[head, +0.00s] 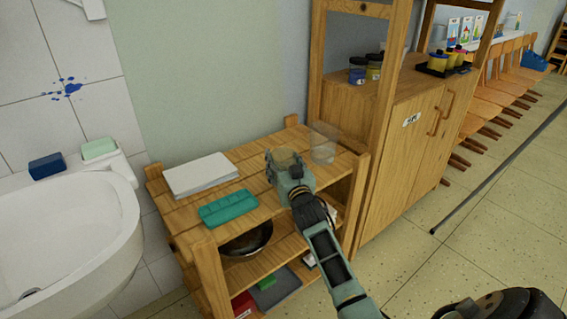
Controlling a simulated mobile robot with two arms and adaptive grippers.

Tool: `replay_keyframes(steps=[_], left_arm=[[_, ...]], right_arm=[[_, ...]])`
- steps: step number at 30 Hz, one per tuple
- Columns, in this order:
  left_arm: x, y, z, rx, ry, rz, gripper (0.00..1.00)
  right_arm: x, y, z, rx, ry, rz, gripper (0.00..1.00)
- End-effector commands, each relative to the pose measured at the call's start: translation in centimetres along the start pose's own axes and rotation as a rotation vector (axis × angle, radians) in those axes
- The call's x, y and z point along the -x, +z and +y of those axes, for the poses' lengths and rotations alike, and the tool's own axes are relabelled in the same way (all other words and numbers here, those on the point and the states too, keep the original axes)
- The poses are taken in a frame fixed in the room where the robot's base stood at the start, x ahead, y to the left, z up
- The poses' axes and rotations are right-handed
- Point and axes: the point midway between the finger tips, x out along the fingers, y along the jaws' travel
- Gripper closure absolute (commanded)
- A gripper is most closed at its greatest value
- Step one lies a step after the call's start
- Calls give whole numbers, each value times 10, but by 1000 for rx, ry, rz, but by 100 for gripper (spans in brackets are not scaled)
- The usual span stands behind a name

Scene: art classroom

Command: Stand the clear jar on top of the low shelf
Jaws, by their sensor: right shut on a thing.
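The low shelf (262,178) is a wooden unit with a slatted top, standing between the sink and the tall cabinet. My right gripper (285,161) is over its top, with its arm coming up from the bottom right. It is shut on a small see-through thing, seemingly the clear jar (286,155), with tan wood showing through. The gripper hides its lower part, so I cannot tell whether it touches the shelf top. A taller clear container (323,142) stands upright at the right back of the shelf top. My left gripper is out of view.
A dark bowl (246,240) sits on the level below. The tall cabinet (385,150) stands close at the right, the sink (70,230) at the left.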

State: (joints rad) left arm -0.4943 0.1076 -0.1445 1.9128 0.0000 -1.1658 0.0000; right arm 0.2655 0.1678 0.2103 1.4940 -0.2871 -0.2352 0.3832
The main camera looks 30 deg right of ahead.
Motion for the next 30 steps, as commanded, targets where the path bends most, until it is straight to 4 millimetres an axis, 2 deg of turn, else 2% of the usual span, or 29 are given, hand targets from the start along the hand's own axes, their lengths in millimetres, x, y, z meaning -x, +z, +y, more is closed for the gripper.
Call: replay_keyframes(steps=[7,8,14,26,28,30], left_arm=[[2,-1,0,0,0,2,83],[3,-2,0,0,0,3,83],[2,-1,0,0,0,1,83],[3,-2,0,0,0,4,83],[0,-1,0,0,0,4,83],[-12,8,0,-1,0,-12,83]], right_arm=[[0,1,0,0,0,1,70],[0,2,0,0,0,-1,40],[0,1,0,0,0,-1,23],[1,-2,0,1,0,0,23],[10,0,0,0,-1,-2,23],[22,0,0,1,-1,-2,23]])
